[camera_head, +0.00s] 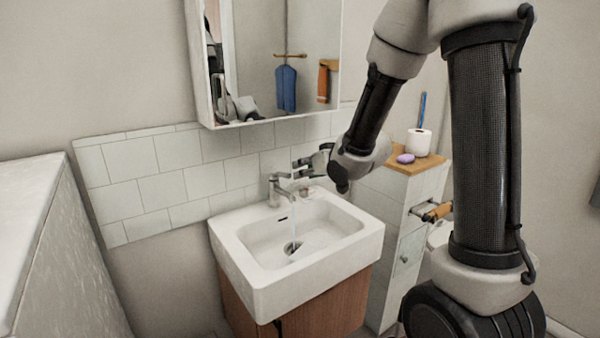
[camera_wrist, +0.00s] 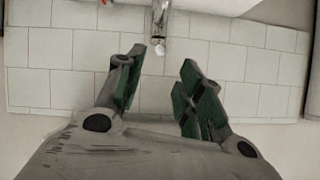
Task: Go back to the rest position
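My gripper (camera_head: 308,166) is at the end of my arm, above the back right of the white sink (camera_head: 232,248), close to the chrome faucet (camera_head: 276,190). In the wrist view my gripper (camera_wrist: 165,66) shows two fingers with green pads, spread apart with only wall tiles seen between them. The faucet (camera_wrist: 160,18) shows at the top of that view, beyond the fingertips. A thin stream of water (camera_head: 294,228) seems to run from the spout into the basin. Whether a finger touches the faucet's lever is too small to tell.
A mirror cabinet (camera_head: 262,55) hangs above the tiled wall (camera_head: 160,180). Right of the sink, a narrow cabinet (camera_head: 385,207) carries a purple soap (camera_head: 405,158) and a white cup (camera_head: 419,142) with a blue brush. A pale counter (camera_head: 25,215) stands at the left.

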